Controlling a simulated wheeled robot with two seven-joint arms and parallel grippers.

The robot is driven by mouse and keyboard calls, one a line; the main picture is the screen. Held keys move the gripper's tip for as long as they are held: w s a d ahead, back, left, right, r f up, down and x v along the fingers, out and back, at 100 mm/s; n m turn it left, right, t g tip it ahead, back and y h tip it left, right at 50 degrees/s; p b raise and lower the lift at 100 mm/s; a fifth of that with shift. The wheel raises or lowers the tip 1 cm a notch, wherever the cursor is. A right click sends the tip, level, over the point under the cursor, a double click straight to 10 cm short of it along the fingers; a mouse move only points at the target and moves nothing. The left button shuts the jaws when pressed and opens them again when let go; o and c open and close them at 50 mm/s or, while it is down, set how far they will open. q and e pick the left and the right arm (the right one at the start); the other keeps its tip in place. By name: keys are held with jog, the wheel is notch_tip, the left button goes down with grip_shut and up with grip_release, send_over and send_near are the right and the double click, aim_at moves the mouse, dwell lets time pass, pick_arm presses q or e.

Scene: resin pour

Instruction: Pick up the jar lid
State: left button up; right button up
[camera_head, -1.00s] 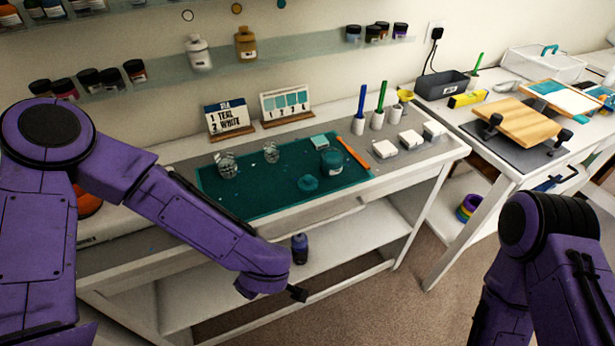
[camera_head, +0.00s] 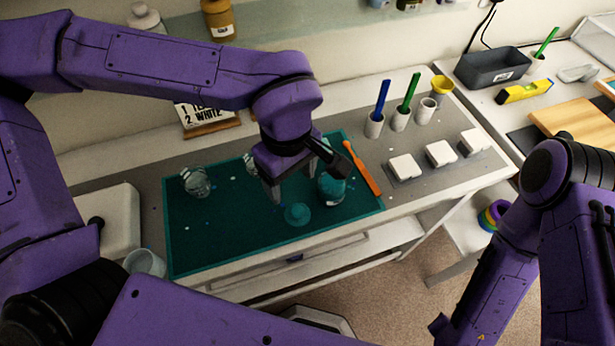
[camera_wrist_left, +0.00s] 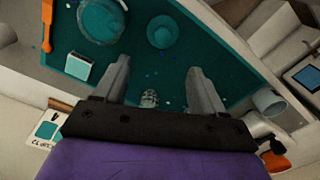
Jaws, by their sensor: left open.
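The teal jar lid (camera_head: 298,214) lies on the dark teal mat (camera_head: 215,248), near its front edge. It also shows in the left wrist view (camera_wrist_left: 163,32), flat and round with a raised middle. The teal jar (camera_head: 332,190) stands just behind and right of the lid; in the left wrist view (camera_wrist_left: 102,20) it is the larger round thing. My left gripper (camera_head: 304,182) points down above the mat, close to the lid and jar. Its fingers (camera_wrist_left: 160,70) are open and empty, apart from the lid. My right arm is at the right, with its gripper out of view.
Clear glass cups (camera_head: 196,181) stand at the mat's left. An orange stick (camera_head: 361,168) lies along its right edge. White blocks (camera_head: 405,167) and holders with a blue (camera_head: 382,98) and a green handle (camera_head: 410,92) are farther right. A pale cup (camera_head: 145,262) stands left.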

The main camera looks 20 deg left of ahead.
pick_arm(q)
send_over(294, 208)
jog(key=f, duration=0.5)
jog(key=shift+s+a, duration=0.1)
jog(key=shift+s, duration=0.3)
jog(key=f, duration=0.2)
jog(key=w+f, duration=0.1)
jog(key=f, duration=0.1)
jog(key=shift+w+f, duration=0.2)
jog(key=shift+f, duration=0.3)
jog(key=shift+s+r, duration=0.1)
jog(key=shift+s, duration=0.2)
jog(key=c, duration=0.8)
